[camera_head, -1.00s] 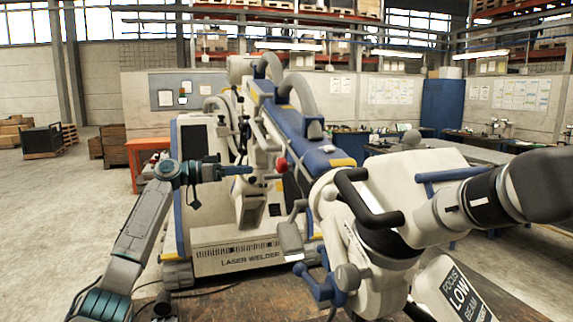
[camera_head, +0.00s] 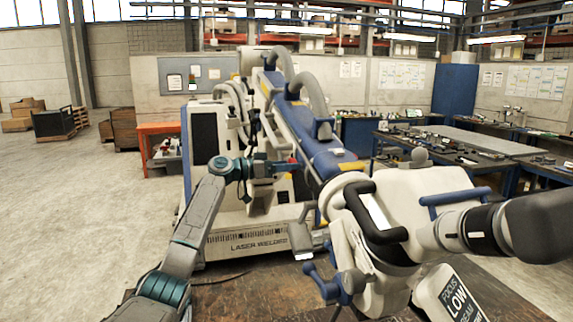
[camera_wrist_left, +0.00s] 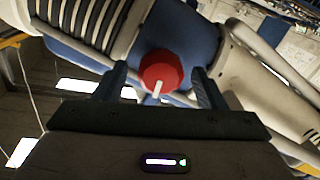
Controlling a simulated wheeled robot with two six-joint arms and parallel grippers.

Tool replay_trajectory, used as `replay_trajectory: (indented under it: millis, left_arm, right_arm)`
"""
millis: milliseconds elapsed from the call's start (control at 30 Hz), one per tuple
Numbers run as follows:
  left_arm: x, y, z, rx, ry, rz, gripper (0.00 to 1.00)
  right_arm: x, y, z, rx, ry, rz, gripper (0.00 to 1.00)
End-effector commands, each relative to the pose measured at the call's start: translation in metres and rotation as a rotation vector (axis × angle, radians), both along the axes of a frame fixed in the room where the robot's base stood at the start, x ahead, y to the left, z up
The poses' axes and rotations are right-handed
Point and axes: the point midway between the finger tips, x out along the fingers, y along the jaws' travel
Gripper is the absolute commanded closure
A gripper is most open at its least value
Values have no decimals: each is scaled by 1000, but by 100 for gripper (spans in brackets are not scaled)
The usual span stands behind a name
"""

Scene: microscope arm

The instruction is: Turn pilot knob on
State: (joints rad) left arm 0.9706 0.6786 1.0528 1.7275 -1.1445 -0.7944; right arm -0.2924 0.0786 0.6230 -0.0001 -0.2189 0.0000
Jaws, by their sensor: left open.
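The red round knob (camera_wrist_left: 163,68) with a white pointer mark sits on a blue part of the laser welder in the left wrist view. The pointer mark faces down and slightly left in that view. My left gripper (camera_wrist_left: 159,72) is open, with one finger on each side of the knob and visible gaps to it. In the head view the knob (camera_head: 292,160) is partly hidden at the tip of my left gripper (camera_head: 288,167). I cannot tell whether a finger touches it. My right gripper is not in view.
The white and blue laser welder (camera_head: 246,241) fills the middle. Its large jointed head with black handles (camera_head: 376,222) stands close at the right. Workbenches (camera_head: 455,150) and an orange table (camera_head: 160,128) are farther back. Open floor lies at the left.

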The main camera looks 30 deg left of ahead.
Motion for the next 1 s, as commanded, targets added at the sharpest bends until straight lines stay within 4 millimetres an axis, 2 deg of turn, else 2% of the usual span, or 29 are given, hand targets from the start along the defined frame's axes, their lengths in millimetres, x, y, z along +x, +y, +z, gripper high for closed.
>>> replay_trajectory:
  millis: [67, 100, 300, 667, 1000]
  left_arm:
    - [0, 0, 0, 0, 0, 0, 35]
    - [0, 0, 0, 0, 0, 0, 39]
    - [0, 0, 0, 0, 0, 0, 79]
    - [0, 1, -1, -36, 29, 0, 79]
    - [0, 1, -2, -212, 180, 0, 79]
  right_arm:
    - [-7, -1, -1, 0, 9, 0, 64]
    - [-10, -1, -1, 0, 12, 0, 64]
    - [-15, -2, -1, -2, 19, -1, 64]
    - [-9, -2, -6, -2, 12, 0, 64]
    - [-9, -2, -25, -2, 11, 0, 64]
